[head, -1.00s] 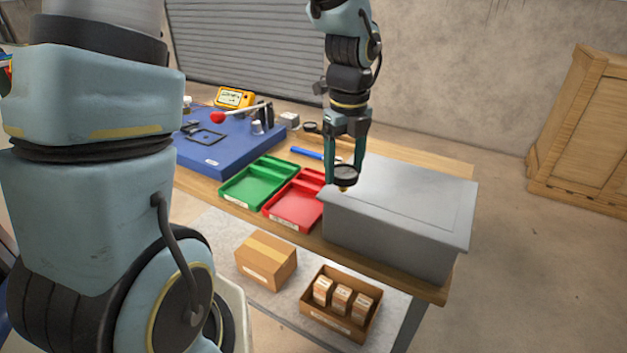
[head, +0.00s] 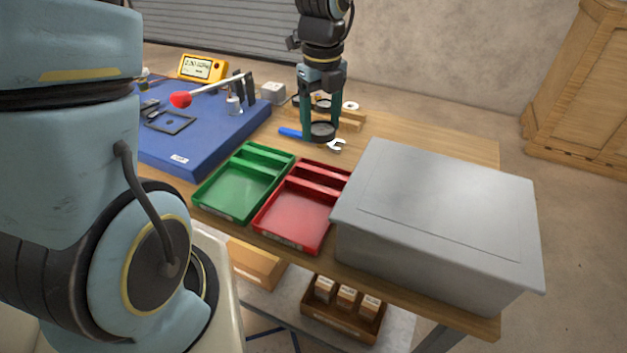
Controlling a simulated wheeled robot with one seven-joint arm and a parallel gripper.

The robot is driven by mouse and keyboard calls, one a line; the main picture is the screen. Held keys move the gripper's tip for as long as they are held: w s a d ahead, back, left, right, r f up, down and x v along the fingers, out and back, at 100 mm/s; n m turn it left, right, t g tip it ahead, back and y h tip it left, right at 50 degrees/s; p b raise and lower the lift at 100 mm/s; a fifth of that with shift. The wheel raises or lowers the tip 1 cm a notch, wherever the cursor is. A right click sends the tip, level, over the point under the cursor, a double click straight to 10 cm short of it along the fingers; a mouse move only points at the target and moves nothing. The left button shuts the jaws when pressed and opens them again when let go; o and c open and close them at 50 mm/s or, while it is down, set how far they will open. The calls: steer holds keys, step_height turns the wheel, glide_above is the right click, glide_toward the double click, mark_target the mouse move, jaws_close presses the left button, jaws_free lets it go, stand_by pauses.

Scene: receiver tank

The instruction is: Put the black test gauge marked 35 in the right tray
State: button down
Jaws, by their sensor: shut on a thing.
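My gripper (head: 322,126) is shut on a black-rimmed round gauge (head: 323,131) at the back of the bench, beyond the trays. The mark on its dial is too small to read. The red tray (head: 295,215) is the right one of two trays and looks empty. The green tray (head: 232,190) stands left of it and also looks empty. The held gauge is behind the red tray, close to a blue-handled wrench (head: 290,133); I cannot tell its height above the bench.
A large grey box (head: 440,210) stands right of the red tray. A blue panel (head: 195,150) with a red-knobbed lever (head: 181,99) and a yellow meter (head: 203,68) lies left. A wooden holder (head: 351,121) with round items stands behind the gripper. The back right bench is clear.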

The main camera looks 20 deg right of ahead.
mark_target(320, 124)
steer(key=f, duration=0.3)
steer(key=shift+w+b, duration=0.4)
step_height(320, 124, down, 9)
steer(key=shift+f+p, duration=0.1)
steer(key=shift+p, duration=0.5)
steer(key=shift+f, duration=0.15)
jaws_free()
